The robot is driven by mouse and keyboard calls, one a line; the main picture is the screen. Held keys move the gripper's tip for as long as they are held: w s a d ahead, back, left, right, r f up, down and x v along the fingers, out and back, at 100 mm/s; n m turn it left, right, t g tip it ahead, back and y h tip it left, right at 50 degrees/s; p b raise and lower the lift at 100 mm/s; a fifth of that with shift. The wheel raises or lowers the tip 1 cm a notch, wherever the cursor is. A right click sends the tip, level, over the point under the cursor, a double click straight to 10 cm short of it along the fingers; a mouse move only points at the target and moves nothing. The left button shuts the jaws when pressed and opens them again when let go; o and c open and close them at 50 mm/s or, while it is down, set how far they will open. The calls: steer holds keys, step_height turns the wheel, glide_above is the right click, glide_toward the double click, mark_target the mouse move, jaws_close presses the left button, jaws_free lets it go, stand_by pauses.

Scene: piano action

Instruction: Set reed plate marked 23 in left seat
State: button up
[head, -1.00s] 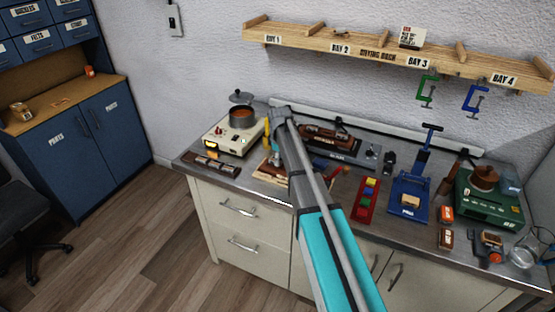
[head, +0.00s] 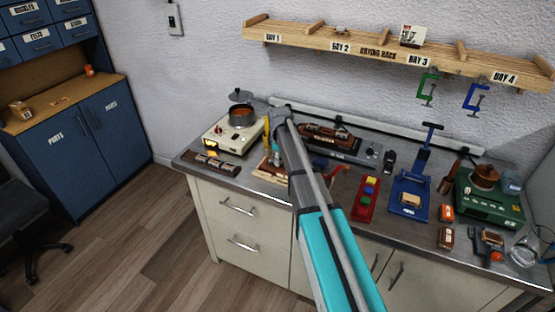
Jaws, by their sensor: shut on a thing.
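My arm reaches over the bench, and its wrist end is above the wooden fixture (head: 264,172) left of the middle. My gripper (head: 276,158) points down there, partly behind my own arm. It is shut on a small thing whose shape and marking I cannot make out. No number 23 is readable, so I cannot tell which piece is the reed plate. The left seat is not clear to see; my arm and gripper cover part of the fixture.
A hot plate (head: 222,140) with a pot (head: 241,116) stands behind left, and a dark tray (head: 211,165) lies in front of it. Right are a red tray (head: 366,200), a blue press (head: 409,200) and a green scale (head: 488,205). A wooden rack (head: 300,38) hangs above.

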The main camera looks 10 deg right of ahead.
steer(key=shift+f, duration=0.25)
stand_by(0.3)
steer(key=o, duration=1.2)
steer(key=shift+r, duration=0.15)
